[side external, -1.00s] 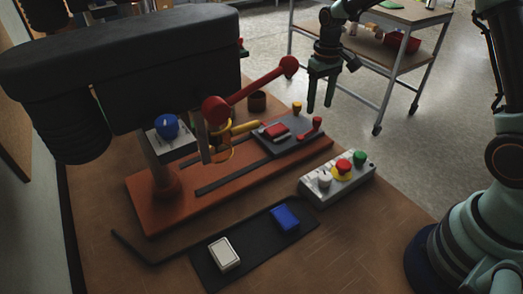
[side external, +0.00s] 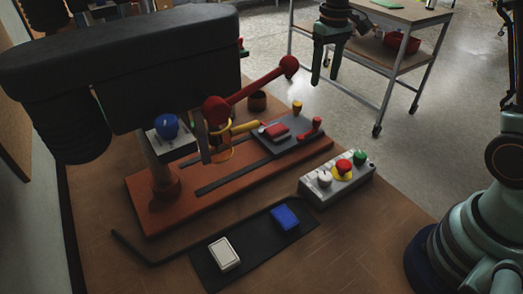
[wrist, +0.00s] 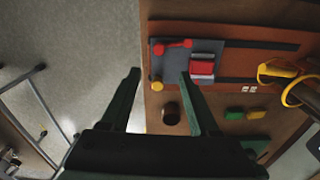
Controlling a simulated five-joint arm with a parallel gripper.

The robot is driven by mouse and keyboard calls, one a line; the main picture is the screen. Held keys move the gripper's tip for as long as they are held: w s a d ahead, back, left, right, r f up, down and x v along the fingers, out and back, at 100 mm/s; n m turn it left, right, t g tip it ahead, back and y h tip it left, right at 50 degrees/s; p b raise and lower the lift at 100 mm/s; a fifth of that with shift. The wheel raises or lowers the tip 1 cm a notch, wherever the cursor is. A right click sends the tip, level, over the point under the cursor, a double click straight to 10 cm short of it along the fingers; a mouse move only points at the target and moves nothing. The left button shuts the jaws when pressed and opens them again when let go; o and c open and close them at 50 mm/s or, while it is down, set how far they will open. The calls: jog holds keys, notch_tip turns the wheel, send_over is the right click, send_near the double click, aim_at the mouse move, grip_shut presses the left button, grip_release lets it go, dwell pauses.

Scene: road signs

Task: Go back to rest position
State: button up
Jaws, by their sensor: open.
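My gripper (side external: 325,66) is a pale green two-finger gripper in the side external view. It hangs in the air past the far edge of the table, fingers down. My arm's base stands at the right of the side external view; part of the arm between is out of frame.
A drill-press-like machine with a red lever (side external: 250,91) stands on an orange base (side external: 160,215). A grey vise (side external: 288,134) holds a red block. A button box (side external: 338,180) and a black mat (side external: 253,247) with white and blue blocks lie in front. A metal cart (side external: 398,60) stands behind.

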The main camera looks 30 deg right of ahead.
jog(key=s+a+r+t, duration=0.2)
jog(key=s+r, duration=0.1)
jog(key=s, duration=0.5)
jog(key=s+a+r+t, duration=0.2)
jog(key=s+r+t, duration=0.1)
jog(key=s, duration=0.5)
jog(key=shift+s+a+n, duration=0.35)
jog(key=shift+a+n, duration=0.05)
